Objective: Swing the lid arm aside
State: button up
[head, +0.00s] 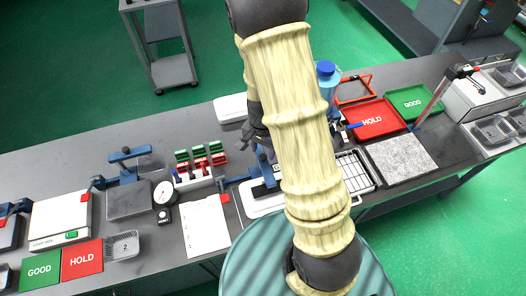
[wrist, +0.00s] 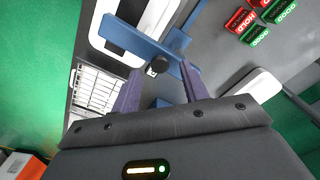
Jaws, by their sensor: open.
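In the wrist view a blue lid arm (wrist: 135,42) runs over a white-framed station (wrist: 101,22) and ends near a black round knob (wrist: 158,66). My gripper (wrist: 158,88) is open. Its two purple fingers are spread with the knob between and just beyond their tips; I cannot tell whether they touch it. In the head view the blue lid arm (head: 265,168) shows partly beside my arm, which hides much of the station and gripper.
A wire rack (head: 355,172) lies right of my arm, with a grey speckled pad (head: 402,158) beside it. The red HOLD tray (head: 374,119) and green GOOD tray (head: 413,101) are behind. Red and green holders (head: 200,160) and a paper sheet (head: 206,224) are at left.

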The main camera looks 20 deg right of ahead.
aim_at(264, 162)
jog(key=shift+f, duration=1.15)
grip_shut()
jog(key=shift+w+a, duration=0.1)
